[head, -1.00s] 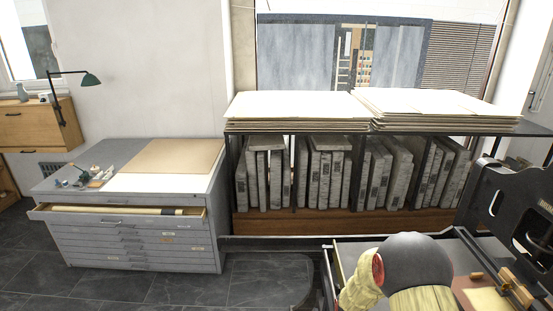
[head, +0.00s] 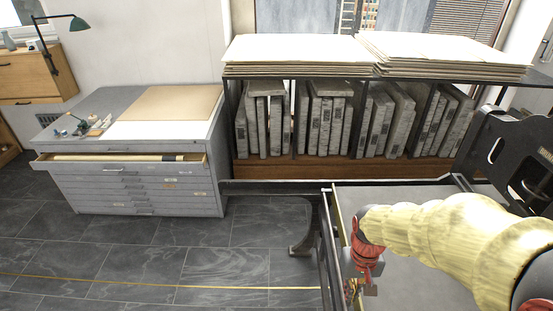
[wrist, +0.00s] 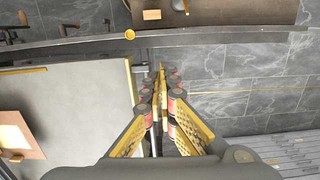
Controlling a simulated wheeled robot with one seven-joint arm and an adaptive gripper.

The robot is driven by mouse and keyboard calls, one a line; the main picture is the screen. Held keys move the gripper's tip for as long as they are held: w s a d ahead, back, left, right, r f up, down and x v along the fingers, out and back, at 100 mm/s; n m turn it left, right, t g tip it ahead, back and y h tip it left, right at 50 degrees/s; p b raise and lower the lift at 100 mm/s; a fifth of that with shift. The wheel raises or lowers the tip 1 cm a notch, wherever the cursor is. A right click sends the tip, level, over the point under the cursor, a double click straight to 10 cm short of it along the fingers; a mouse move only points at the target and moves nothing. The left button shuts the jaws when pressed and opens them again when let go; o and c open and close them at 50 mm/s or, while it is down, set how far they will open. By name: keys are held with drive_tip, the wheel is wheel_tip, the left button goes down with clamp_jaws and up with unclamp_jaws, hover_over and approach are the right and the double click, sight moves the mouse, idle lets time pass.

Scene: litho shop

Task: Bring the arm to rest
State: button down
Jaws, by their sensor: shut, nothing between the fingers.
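My arm, in a yellow sleeve, reaches in from the right in the head view. My gripper (head: 366,275) hangs at its left end, pointing down over the left edge of the press bed (head: 400,192). In the wrist view my gripper's two yellow-padded fingers (wrist: 160,76) are together with nothing between them. Below and around them the view shows the edge of the grey bed and the dark tiled floor.
A grey flat-file cabinet (head: 140,183) with its top drawer (head: 112,168) pulled out stands at the left. A rack of stone slabs (head: 325,120) with paper stacks (head: 300,50) on top stands behind the press. The tiled floor (head: 220,262) between cabinet and press is clear.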

drive_tip(key=s+r+t+b, duration=0.1)
drive_tip(key=s+r+t, duration=0.2)
drive_tip(key=r, duration=0.5)
drive_tip(key=s+r+t+b, duration=0.2)
drive_tip(key=s+r+t, duration=0.1)
drive_tip(key=r, duration=0.6)
drive_tip(key=shift+s+a, duration=0.35)
drive_tip(key=shift+s, duration=0.55)
drive_tip(key=shift+d, duration=0.15)
